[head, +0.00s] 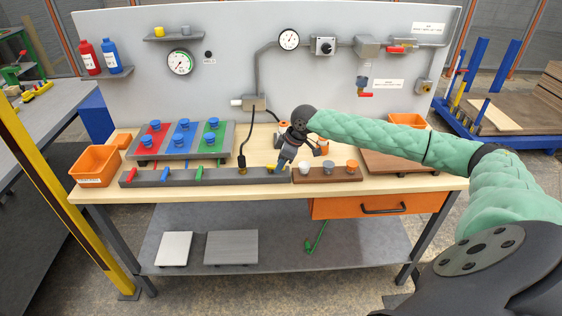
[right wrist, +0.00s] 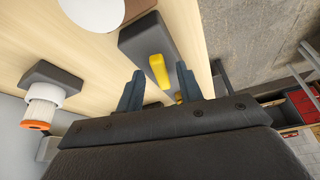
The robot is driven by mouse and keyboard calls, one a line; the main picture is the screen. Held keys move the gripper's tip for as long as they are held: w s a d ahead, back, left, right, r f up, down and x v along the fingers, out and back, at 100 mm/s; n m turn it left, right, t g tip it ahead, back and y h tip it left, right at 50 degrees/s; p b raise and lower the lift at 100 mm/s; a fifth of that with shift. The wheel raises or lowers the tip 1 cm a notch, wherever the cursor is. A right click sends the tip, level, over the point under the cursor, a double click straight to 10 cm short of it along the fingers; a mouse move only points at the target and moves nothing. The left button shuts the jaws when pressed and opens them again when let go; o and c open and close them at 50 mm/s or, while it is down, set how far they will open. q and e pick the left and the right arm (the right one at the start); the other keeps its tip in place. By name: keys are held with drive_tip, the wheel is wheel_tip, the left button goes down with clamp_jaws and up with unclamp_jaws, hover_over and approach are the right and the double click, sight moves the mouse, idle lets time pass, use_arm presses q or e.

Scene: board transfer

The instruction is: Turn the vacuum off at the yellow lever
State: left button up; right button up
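The yellow lever (head: 271,168) sits near the right end of the long dark grey bar (head: 220,177) along the bench's front edge. In the right wrist view the yellow lever (right wrist: 158,70) shows just beyond and between my two fingertips. My right gripper (head: 282,164) reaches down over that end of the bar, and its fingers partly hide the lever in the head view. In the right wrist view the right gripper (right wrist: 158,88) is open, with a clear gap between the fingers and nothing held. My left gripper is not in view.
Red (head: 132,175), blue (head: 165,174) and green (head: 199,173) levers stand on the same bar. A brown block with knobs (head: 328,174) lies close to the right of the gripper. A black cable (head: 242,143) runs down to the bar. An orange bin (head: 96,165) stands at left.

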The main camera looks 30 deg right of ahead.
drive_tip(key=shift+c, duration=0.5)
clamp_jaws()
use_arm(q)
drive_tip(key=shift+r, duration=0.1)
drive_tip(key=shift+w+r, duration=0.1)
use_arm(e)
drive_tip(key=shift+r, duration=0.1)
drive_tip(key=shift+w+d+n+p, duration=0.2)
drive_tip(key=shift+n+p, duration=0.45)
drive_tip(key=shift+n, duration=0.05)
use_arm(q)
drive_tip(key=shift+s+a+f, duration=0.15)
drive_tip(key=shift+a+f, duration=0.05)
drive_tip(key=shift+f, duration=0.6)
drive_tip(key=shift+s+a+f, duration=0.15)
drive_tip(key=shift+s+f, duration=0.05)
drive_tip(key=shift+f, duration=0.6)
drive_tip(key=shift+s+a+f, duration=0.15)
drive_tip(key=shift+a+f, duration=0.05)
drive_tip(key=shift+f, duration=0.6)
use_arm(e)
drive_tip(key=shift+w+d+n+g+y, duration=0.2)
drive_tip(key=shift+n+g+y, duration=0.25)
drive_tip(key=shift+n, duration=0.35)
drive_tip(key=shift+o, duration=0.5)
unclamp_jaws()
drive_tip(key=shift+a, duration=0.1)
